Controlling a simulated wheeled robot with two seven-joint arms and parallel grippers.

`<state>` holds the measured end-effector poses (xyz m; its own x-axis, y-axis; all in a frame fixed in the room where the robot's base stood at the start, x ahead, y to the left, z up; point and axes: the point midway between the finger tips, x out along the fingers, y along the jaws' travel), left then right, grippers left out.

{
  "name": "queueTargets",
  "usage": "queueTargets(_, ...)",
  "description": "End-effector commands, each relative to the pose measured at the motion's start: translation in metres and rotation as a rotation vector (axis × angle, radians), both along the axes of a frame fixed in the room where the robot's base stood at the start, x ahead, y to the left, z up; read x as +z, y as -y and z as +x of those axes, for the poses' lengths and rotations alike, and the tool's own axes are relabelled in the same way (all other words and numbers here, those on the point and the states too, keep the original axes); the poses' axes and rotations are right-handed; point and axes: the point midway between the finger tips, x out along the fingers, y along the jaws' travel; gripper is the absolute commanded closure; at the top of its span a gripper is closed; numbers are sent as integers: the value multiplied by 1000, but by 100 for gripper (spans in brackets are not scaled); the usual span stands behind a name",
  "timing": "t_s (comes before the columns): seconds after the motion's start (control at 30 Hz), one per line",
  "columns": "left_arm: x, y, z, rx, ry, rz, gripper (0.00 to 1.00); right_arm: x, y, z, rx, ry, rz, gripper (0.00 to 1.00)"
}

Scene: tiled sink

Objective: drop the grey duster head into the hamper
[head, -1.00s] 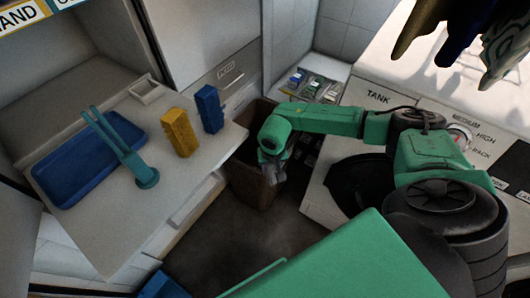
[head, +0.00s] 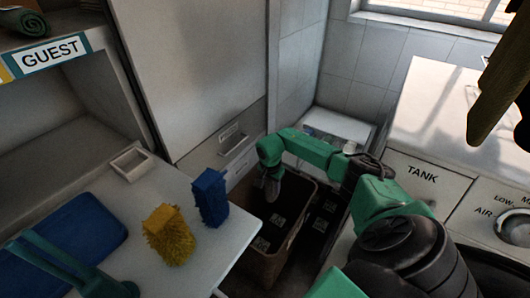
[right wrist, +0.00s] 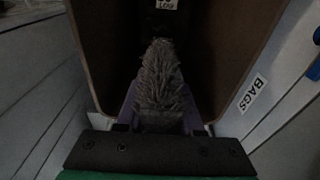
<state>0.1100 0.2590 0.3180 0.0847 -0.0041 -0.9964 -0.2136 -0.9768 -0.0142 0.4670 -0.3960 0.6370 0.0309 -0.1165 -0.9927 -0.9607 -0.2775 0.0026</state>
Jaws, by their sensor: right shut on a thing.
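My right gripper (head: 271,183) is over the open hamper (head: 262,268), a brown box on the floor between the table and the white counter. The hamper's brown walls (right wrist: 235,45) rise around the duster head in that view. In the head view the duster head is too small to tell clearly from the fingers. My left gripper is not in view.
A yellow duster head (head: 169,236) and a blue one (head: 211,197) stand on the table (head: 225,243) left of the hamper. A blue tray (head: 70,235), a teal tool (head: 70,270) and a small white dish (head: 131,163) are there too. The TANK counter (head: 412,172) is right.

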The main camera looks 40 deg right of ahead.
Motion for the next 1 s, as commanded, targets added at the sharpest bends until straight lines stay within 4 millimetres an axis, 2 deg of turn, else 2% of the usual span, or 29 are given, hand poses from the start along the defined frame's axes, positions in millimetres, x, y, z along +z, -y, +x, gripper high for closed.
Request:
queueTargets(0.03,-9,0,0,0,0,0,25,-11,0,0,0,1,1,100)
queueTargets(0.1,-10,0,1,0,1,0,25,-14,0,0,1,1,0,100)
queueTargets(0.33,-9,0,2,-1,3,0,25,-13,0,0,2,1,-1,100)
queueTargets(0.37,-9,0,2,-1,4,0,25,-13,0,0,2,1,-1,57)
queueTargets(0.43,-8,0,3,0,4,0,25,-13,0,0,2,1,-1,30)
queueTargets(0.77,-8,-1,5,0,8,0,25,-12,0,0,2,1,-1,29)
queueTargets(0.87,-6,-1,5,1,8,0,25,-1,-1,1,1,4,-1,29)
queueTargets(1.0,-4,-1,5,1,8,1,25,30,-4,0,3,6,-3,29)
